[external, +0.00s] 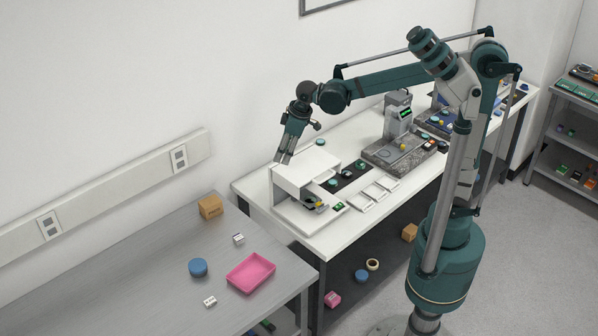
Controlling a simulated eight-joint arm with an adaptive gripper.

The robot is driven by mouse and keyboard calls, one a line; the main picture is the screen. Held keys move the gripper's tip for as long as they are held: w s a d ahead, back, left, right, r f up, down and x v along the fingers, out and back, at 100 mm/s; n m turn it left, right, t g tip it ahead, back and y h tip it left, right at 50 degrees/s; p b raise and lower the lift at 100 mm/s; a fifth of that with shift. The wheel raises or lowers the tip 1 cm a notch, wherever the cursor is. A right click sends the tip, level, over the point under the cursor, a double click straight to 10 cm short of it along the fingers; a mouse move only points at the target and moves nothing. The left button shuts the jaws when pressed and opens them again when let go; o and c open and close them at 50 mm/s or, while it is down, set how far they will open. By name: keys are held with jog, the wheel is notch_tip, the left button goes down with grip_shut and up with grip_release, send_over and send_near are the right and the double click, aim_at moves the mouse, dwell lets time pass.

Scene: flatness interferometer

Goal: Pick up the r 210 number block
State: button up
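Two small white blocks with dark markings lie on the grey metal table at the lower left. One white block (238,239) is near the cardboard box, and the other white block (209,301) is nearer the front. The print is too small to read, so I cannot tell which, if either, is the r 210 number block. My gripper (283,159) points down above the left end of the white bench, at the white raised stand (307,165). Its two fingers look apart with nothing between them. It is well to the right of and above both blocks.
The grey table (130,275) also holds a pink tray (251,272), a blue round container (198,267) and a cardboard box (210,206). The white bench (340,232) carries small white trays (374,195), a stone plate (392,155) and a grey instrument (397,115).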

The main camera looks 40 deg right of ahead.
jog(key=a+f+n+g, duration=0.1)
jog(key=a+f+n, duration=0.25)
jog(key=a, duration=1.15)
jog(key=n+g+h, duration=0.2)
jog(key=n, duration=0.4)
send_near(211, 300)
jog(key=shift+w+d+f+p, duration=0.25)
jog(key=shift+w+d+p, duration=0.1)
jog(key=shift+d, duration=0.05)
jog(key=shift+s+a+f, duration=0.1)
jog(key=shift+s+a, duration=0.05)
jog(key=shift+s, duration=0.05)
jog(key=shift+f, duration=0.15)
jog(key=shift+f, duration=1.15)
jog(key=shift+f, duration=0.15)
jog(key=shift+s+a+f, duration=0.15)
jog(key=shift+f, duration=2.3)
